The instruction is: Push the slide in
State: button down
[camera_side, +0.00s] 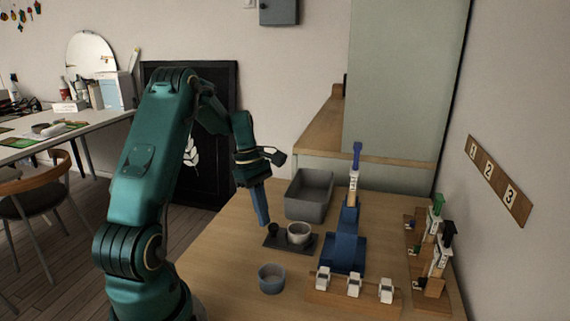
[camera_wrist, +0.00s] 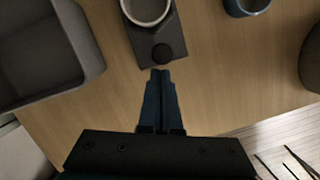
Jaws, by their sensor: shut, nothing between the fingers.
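A dark flat plate (camera_side: 273,243) lies on the wooden table, with a white cup (camera_side: 299,230) and a small dark round knob (camera_side: 272,229) on it. I take this knobbed plate for the slide, but cannot tell for sure. In the wrist view the plate (camera_wrist: 143,46) runs up from my fingertips, with the knob (camera_wrist: 162,53) at its near end and the cup (camera_wrist: 148,8) beyond. My gripper (camera_side: 265,223) points down with its blue fingers together and empty. Its fingertips (camera_wrist: 160,73) appear just short of the knob; contact cannot be told.
A grey bin (camera_side: 323,208) stands behind the plate. A blue-grey bowl (camera_side: 271,283) is in front. A blue stand (camera_side: 345,250) with an upright piece is to the right. A wooden rack (camera_side: 330,299) with white pieces and a stepped rack (camera_side: 428,290) are at front right.

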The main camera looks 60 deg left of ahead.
aim_at(315, 241)
jog(key=w+d, duration=0.8)
